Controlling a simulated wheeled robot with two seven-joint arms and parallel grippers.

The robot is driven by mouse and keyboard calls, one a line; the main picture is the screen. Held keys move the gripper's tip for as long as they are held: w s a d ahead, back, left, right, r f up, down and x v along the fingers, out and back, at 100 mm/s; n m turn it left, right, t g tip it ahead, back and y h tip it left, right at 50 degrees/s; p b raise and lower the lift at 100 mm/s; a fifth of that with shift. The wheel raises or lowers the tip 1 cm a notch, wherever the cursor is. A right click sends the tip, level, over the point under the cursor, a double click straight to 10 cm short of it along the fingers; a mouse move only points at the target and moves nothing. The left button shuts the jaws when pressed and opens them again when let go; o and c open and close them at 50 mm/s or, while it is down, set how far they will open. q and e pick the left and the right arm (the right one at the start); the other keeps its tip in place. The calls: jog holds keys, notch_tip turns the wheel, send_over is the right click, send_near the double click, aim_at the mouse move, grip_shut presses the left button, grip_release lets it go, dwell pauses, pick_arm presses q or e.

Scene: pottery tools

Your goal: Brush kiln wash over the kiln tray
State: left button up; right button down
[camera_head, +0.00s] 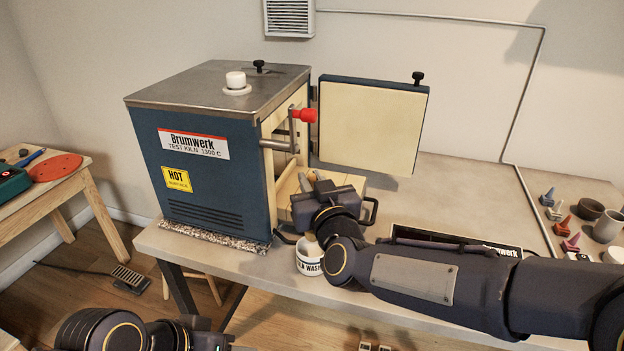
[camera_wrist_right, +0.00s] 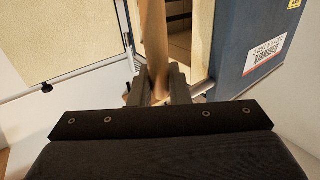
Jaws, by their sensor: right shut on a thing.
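My right gripper (camera_head: 311,186) is in front of the open kiln in the head view. In the right wrist view it (camera_wrist_right: 157,85) is shut on a light wooden handle (camera_wrist_right: 154,40), which looks like the brush's. The brush's bristles are not clear in either view. A pale kiln tray (camera_head: 350,181) with dark side handles shows around the gripper at the kiln's mouth, largely hidden by it. A white cup lettered "WASH" (camera_head: 309,268) stands below, near the table's front edge, partly behind my right arm. My left gripper (camera_head: 205,337) is low at the left; its fingers are unclear.
The blue kiln (camera_head: 215,185) stands at the table's left, its cream-lined door (camera_head: 372,125) swung open to the right. A dark flat box (camera_head: 430,233) lies behind my right arm. Small cones (camera_head: 563,226) and cups (camera_head: 607,226) stand at far right.

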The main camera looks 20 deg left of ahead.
jog(key=shift+f+b, duration=2.65)
jog(key=shift+f, duration=0.6)
notch_tip(320, 180, up, 9)
jog(key=p, duration=0.7)
jog(key=shift+r, duration=0.1)
